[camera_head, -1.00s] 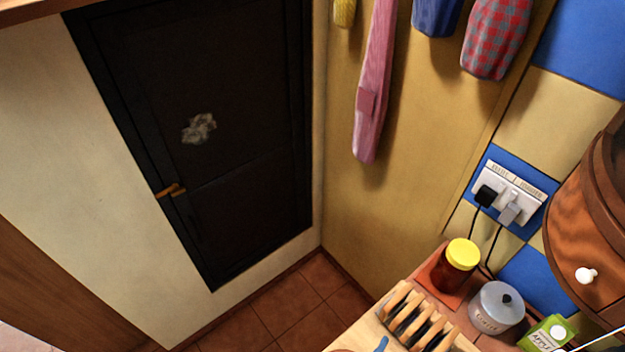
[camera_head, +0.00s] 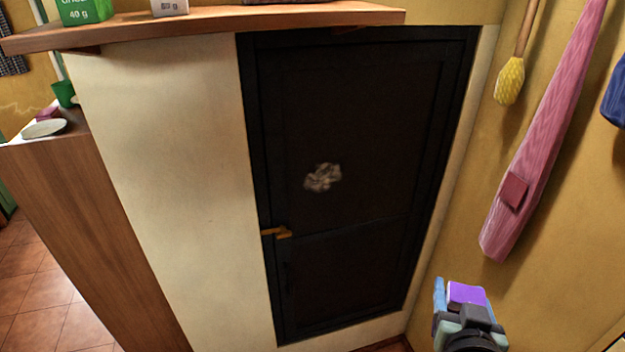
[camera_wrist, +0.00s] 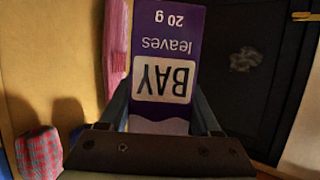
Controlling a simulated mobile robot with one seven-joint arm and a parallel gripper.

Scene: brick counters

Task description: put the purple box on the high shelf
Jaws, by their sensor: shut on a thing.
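The purple box (camera_head: 466,294) is held in my gripper (camera_head: 461,299) at the lower right of the head view. The high shelf (camera_head: 220,25) is a wooden board across the top left of the head view, above the dark door. The box is well below and to the right of the shelf.
A green box (camera_head: 85,10) and a white box (camera_head: 170,7) stand on the shelf. The dark door (camera_head: 350,190) is below it. A pink hanging cloth (camera_head: 540,140) and a yellow brush head (camera_head: 509,82) hang on the right wall. A counter with a plate (camera_head: 45,128) is at left.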

